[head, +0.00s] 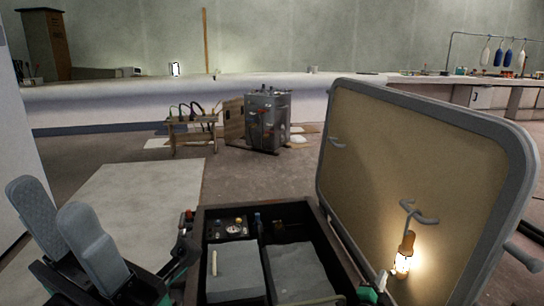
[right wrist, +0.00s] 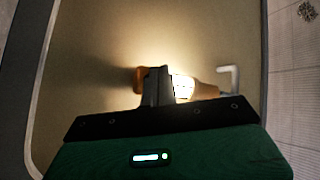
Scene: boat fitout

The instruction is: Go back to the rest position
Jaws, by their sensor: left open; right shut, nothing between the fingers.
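My left gripper (head: 54,203) is at the lower left in the head view. Its two grey fingers point up and stand apart, with nothing between them. My right gripper (right wrist: 158,72) shows in the right wrist view with its fingers together and empty. Behind its fingers is a lit work lamp (right wrist: 182,88) with an orange-brown body, partly hidden by them. In the head view the lamp (head: 403,258) hangs from a grey hook (head: 417,213) on the tan panel of a raised lid (head: 420,165). I cannot tell whether the right fingers touch the lamp.
An open dark box (head: 300,209) with grey blocks and a small gauge panel stands below the lid. A metal unit (head: 268,122) and a small wooden stand (head: 192,137) are further back. A long white counter (head: 110,100) runs behind.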

